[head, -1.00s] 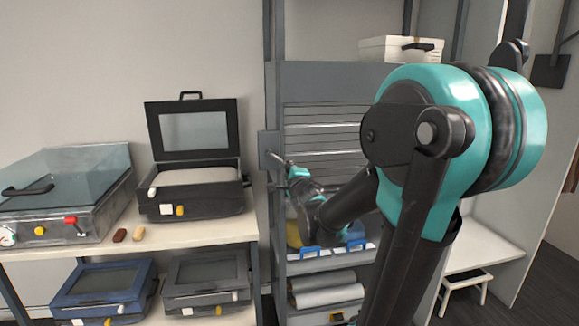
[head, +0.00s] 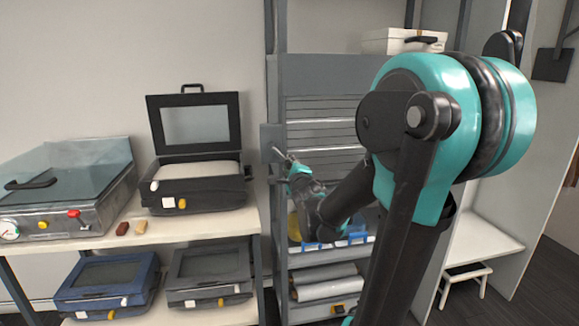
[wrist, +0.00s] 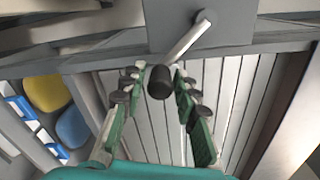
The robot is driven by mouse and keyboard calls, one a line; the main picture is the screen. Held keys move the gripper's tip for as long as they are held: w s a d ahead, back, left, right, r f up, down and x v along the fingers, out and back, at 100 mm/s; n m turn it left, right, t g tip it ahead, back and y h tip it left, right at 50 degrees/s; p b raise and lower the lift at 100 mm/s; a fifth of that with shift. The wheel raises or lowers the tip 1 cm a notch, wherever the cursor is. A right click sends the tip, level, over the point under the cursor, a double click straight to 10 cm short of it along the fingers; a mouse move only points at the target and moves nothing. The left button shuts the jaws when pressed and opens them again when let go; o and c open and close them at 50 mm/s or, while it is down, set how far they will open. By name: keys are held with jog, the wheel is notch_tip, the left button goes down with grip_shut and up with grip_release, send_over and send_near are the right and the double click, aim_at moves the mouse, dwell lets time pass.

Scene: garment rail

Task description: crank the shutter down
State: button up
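The slatted grey shutter (head: 322,133) covers the upper part of the cabinet opening; its slats also show in the wrist view (wrist: 232,90). The crank's grey mounting plate (head: 270,139) is on the cabinet's left post. In the wrist view a silver crank arm (wrist: 188,38) runs from the plate to a black knob (wrist: 159,82). My gripper (wrist: 160,68) has its green, black-padded fingers apart, one on each side of the knob. Small gaps show beside the knob, so I see no firm grip. In the head view my gripper (head: 294,168) is at the crank, its fingers small.
Blue-edged bins (head: 325,244) and rolls (head: 327,283) lie below the shutter. A bench (head: 205,236) with black and glass-lidded machines stands left. A white box (head: 402,40) sits on top. A small stool (head: 467,273) is at right. My arm hides the cabinet's right side.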

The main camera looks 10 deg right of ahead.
jog(key=shift+o, duration=0.8)
jog(key=shift+s, duration=0.1)
jog(key=s, duration=1.1)
jog(key=shift+s+r, duration=0.2)
jog(key=shift+s, duration=0.15)
